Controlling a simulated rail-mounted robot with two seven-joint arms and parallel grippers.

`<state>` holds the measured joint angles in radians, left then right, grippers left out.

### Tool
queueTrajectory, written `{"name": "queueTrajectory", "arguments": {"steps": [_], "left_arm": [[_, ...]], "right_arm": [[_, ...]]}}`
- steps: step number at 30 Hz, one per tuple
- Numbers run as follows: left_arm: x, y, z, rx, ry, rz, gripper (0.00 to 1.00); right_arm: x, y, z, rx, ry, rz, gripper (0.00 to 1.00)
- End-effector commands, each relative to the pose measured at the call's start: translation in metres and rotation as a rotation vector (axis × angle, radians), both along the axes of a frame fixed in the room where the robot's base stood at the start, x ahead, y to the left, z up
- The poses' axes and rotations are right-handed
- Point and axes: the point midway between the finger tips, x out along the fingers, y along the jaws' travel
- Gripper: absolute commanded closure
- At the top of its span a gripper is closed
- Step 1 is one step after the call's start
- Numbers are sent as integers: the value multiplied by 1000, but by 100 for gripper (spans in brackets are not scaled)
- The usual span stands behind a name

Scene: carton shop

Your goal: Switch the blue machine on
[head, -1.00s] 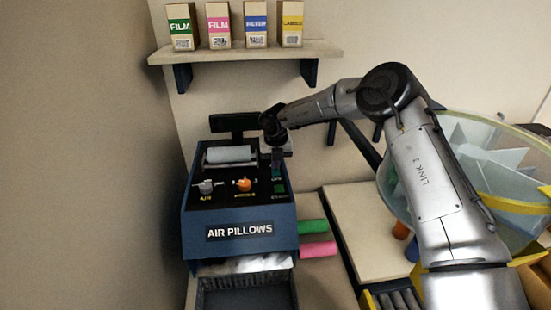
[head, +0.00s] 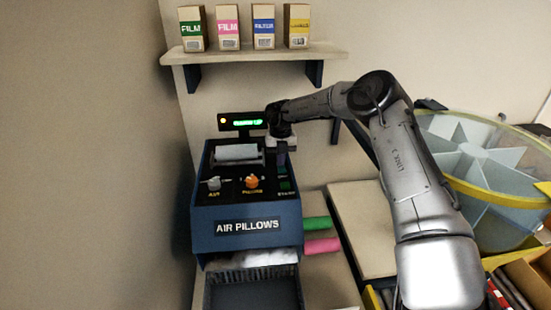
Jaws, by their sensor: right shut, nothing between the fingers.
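The blue machine (head: 215,238) labelled "AIR PILLOWS" stands on the table at centre left. Its small display (head: 241,121) is lit, with green text and an orange light. Its sloped black panel carries a grey knob (head: 214,184), an orange knob (head: 252,182) and green buttons (head: 285,185) on the right. A film roll (head: 236,153) lies across its top. My right gripper (head: 282,163) points down over the panel's upper right, close above the green buttons. It is shut with nothing in it. Whether it touches the panel I cannot tell. My left gripper is not in view.
A wall shelf (head: 262,52) with film, filter and label boxes is above the machine. Green (head: 317,223) and pink (head: 322,246) rolls lie to its right. A dark tray (head: 254,295) is in front. A large round divided bin (head: 478,190) stands at right.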

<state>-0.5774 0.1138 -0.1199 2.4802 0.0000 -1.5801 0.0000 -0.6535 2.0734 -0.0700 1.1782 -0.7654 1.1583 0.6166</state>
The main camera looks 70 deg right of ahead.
Motion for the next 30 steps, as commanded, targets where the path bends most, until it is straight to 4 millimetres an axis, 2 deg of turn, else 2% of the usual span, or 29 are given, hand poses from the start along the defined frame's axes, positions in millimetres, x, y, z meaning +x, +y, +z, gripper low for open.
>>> {"name": "queueTrajectory", "arguments": {"steps": [1, 12, 23, 26, 30], "left_arm": [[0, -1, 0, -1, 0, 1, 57], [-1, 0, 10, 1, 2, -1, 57], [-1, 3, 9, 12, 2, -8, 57], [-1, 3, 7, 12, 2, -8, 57], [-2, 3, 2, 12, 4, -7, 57]], "right_arm": [[-5, 1, -7, 5, 12, -3, 100], [-12, 13, -3, 8, 18, -2, 100], [-12, 14, -2, 9, 17, -2, 100], [-10, 13, 4, 7, 13, -1, 100], [-9, 11, 25, 4, 8, -2, 100]]}}
